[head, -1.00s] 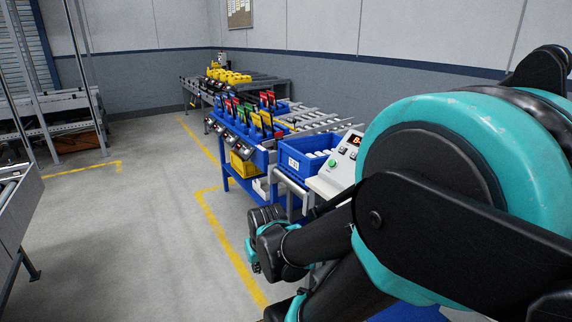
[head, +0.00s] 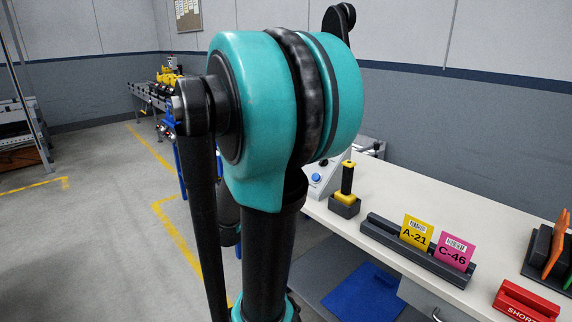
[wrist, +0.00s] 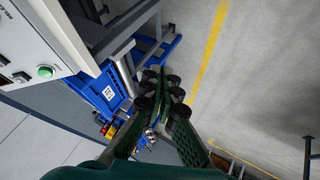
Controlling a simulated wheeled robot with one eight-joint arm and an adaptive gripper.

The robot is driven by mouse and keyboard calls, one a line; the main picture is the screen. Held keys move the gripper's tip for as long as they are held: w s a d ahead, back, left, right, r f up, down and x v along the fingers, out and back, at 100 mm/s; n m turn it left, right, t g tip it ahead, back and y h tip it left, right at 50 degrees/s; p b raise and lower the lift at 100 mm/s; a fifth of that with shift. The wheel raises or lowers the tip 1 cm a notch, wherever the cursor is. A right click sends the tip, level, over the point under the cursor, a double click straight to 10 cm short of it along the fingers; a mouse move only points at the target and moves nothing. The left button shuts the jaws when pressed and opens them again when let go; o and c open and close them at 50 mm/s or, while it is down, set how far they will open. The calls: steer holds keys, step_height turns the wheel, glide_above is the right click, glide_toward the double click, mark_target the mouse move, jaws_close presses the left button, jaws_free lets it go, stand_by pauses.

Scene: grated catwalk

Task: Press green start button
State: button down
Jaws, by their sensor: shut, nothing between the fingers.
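The green start button (wrist: 46,71) shows at the upper left of the wrist view, on the face of a white control box (wrist: 35,40). A darker button (wrist: 21,77) sits beside it. My gripper (wrist: 163,92) is shut and empty, in the middle of the wrist view. It is to the right of the button and apart from it, with the floor and a blue frame beyond it. In the head view a sloped control box (head: 325,176) is partly hidden behind my arm. My gripper and the green button cannot be seen there.
A pale bench (head: 400,205) at the right holds a joystick-like yellow and black device (head: 346,190), a card rack with a yellow card (head: 416,233) and a pink card (head: 455,251), and a red block (head: 526,302). Open floor (head: 90,235) lies at the left.

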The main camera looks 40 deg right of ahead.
steer(key=w+d+r+n+t+h, duration=0.1)
steer(key=w+d+r+h, duration=0.3)
steer(key=d, duration=0.8)
steer(key=w+d+r+n+t+h, duration=0.2)
steer(key=w+d+r+h, duration=0.2)
steer(key=w+d+r, duration=0.5)
steer(key=w+d, duration=0.3)
steer(key=shift+d+r+n+h, duration=0.15)
steer(key=shift+n+h, duration=0.15)
steer(key=shift+n, duration=0.1)
steer(key=d+f, duration=0.6)
steer(key=shift+w+f, duration=0.15)
steer(key=shift+w, duration=0.15)
steer(key=shift+d, duration=0.15)
steer(key=shift+d+f, duration=0.25)
steer(key=shift+d+f, duration=0.6)
stand_by(1.0)
steer(key=shift+a+r, duration=0.1)
steer(key=shift+a, duration=0.05)
steer(key=shift+a+r, duration=0.75)
steer(key=shift+r, duration=0.05)
